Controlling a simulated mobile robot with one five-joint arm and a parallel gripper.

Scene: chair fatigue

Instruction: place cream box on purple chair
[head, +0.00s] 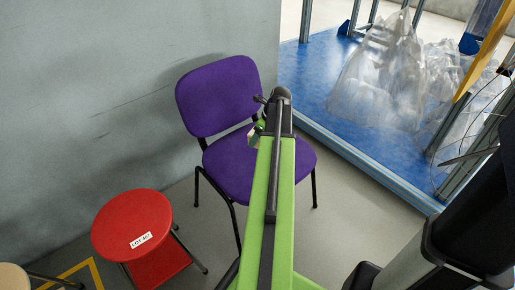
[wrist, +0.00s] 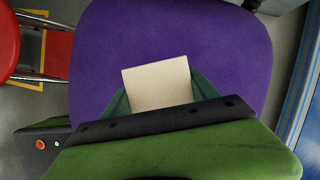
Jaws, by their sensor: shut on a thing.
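The purple chair (head: 220,97) stands against the grey wall in the head view, with its seat partly hidden behind my green arm. In the wrist view the purple seat (wrist: 110,60) fills most of the picture. The cream box (wrist: 158,84) is between the fingers of my gripper (wrist: 160,98), which is shut on it. The box shows over the seat; I cannot tell whether it touches the seat. In the head view my gripper (head: 258,128) is over the chair seat, and the box is mostly hidden by the arm.
A red round stool (head: 132,222) with a white label stands left of the chair. A cream round seat (head: 12,278) is at the lower left corner. A blue platform (head: 320,85) with clear plastic bags (head: 385,80) and metal posts lies to the right. Grey floor is open between.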

